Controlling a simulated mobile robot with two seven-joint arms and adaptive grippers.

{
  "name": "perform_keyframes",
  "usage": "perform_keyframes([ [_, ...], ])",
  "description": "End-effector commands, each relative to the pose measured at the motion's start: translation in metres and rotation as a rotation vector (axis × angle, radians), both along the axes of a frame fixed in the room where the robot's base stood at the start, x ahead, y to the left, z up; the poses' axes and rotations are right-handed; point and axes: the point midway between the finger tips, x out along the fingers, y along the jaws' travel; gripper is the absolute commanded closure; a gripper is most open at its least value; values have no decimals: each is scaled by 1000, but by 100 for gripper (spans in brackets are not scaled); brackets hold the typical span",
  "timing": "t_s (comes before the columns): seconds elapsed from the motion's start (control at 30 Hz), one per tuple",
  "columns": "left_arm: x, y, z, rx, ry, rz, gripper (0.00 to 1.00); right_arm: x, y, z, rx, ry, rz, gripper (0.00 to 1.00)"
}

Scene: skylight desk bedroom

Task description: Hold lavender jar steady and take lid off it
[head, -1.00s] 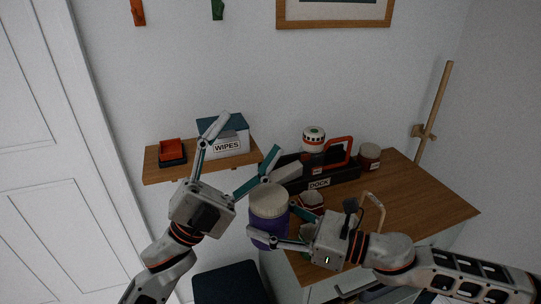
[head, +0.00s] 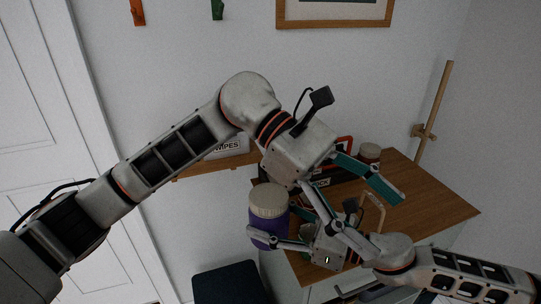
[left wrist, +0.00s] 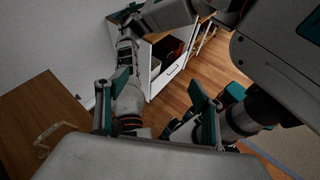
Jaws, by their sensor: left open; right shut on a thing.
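The lavender jar (head: 267,229) is a purple jar with a wide cream lid (head: 268,198) on top. It is held upright in the air by the front left of the desk. My right gripper (head: 268,236) is shut on the jar's body, one finger across its front; the other finger is mostly hidden. My left gripper (head: 386,226) is open and empty, to the right of the jar, its fingers spread above my right arm. Its two fingers also show apart in the left wrist view (left wrist: 155,98), where I cannot make out the jar.
The wooden desk (head: 436,205) carries a lidded jar (head: 369,153) at the back and a dark dock, mostly hidden by my left arm. A shelf (head: 216,170) holds the wipes box (head: 228,148). A dark seat (head: 228,283) is below. My arms cross closely.

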Motion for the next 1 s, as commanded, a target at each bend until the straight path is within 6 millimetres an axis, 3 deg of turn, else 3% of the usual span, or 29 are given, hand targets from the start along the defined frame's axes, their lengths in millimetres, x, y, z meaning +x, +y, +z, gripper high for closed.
perform_keyframes([
  [0.27, 58, 33, -20, 286, -468, -107, 33, 0, 0, 1, 1, 0, 0, 100],
  [0.4, 94, 59, -11, 447, -658, -142, 33, 0, 0, 1, 1, 0, 0, 100],
  [0.6, 131, 100, 10, 659, -805, -154, 33, 0, 0, 1, 1, 0, 0, 100],
  [0.8, 140, 132, 9, 815, -759, -113, 33, 0, 0, 1, 1, 0, 0, 100],
  [1.0, 139, 136, -8, 836, -745, -108, 33, 0, 0, 0, 1, 0, 0, 100],
])
